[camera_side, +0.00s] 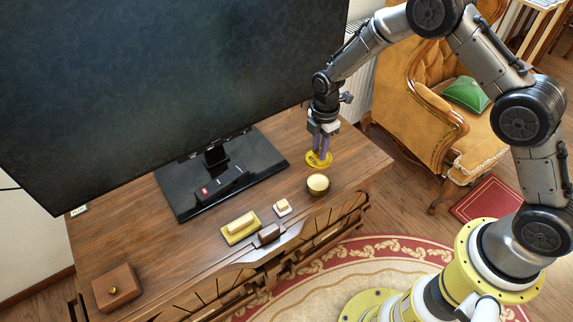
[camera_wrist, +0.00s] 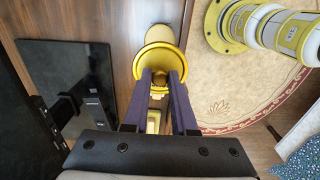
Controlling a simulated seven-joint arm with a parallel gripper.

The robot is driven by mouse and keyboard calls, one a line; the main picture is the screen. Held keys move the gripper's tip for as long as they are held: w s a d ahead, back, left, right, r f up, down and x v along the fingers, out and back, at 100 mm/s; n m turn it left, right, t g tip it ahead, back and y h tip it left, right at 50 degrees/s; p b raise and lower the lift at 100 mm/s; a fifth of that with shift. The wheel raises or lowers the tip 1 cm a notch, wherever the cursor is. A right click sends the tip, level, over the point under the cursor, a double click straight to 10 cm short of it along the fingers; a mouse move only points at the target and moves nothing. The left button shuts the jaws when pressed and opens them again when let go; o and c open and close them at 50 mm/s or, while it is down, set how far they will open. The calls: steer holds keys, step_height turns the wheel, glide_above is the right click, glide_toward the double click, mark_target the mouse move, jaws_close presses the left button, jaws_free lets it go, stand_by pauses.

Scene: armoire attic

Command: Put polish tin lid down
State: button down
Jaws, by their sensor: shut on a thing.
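My gripper (camera_side: 320,150) is shut on the yellow polish tin lid (camera_side: 313,163), above the right end of the wooden cabinet top. In the wrist view the two dark fingers of my gripper (camera_wrist: 161,78) close on the middle of the round lid (camera_wrist: 144,62). I cannot tell whether the lid touches the cabinet top.
A large monitor on a black base (camera_side: 220,172) fills the back of the cabinet top (camera_side: 140,240). A yellow block on a tray (camera_side: 240,228), a small white item (camera_side: 282,207), a brown brush-like block (camera_side: 268,233) and a wooden box (camera_side: 117,287) stand along the front.

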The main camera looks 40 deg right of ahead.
steer(key=shift+w+a+f, duration=0.1)
steer(key=shift+w+f, duration=0.2)
steer(key=shift+f, duration=0.15)
steer(key=w+f, duration=0.3)
steer(key=w, duration=0.1)
steer(key=w+a+f, duration=0.1)
steer(key=w+f, duration=0.2)
steer(key=w, duration=0.1)
steer(key=w+f, duration=0.3)
steer(key=w, duration=0.1)
steer(key=shift+w+a+f, duration=0.15)
steer(key=shift+w+a, duration=0.2)
steer(key=shift+w, duration=0.05)
steer(key=shift+w+f, duration=0.15)
steer(key=shift+f, duration=1.5)
steer(key=shift+f, duration=0.1)
steer(key=c, duration=0.7)
jaws_free()
